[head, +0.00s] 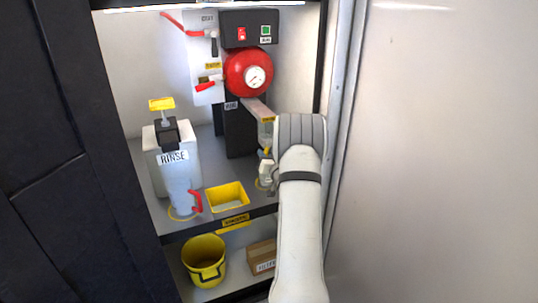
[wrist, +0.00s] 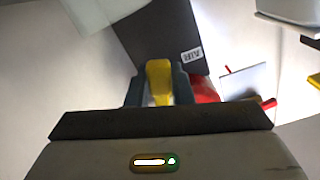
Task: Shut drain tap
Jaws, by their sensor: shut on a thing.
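My gripper (wrist: 158,85) is shut on a yellow handle (wrist: 159,80), which stands upright between its two dark fingers in the wrist view. In the head view, my pale arm reaches up the right side of the cabinet and hides much of that area. A small bit of yellow shows beside my gripper (head: 266,168) there, below a pale part with a yellow label (head: 267,121). I cannot read a drain label, and I cannot tell how far the handle is turned.
The red tank with a gauge (head: 248,73) is mounted above. A white panel with red levers (head: 205,62) is beside it. The RINSE jug (head: 178,175), yellow tray (head: 227,196), yellow bucket (head: 204,260) and cardboard box (head: 262,256) stand on the shelves. The cabinet's right frame is close to my arm.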

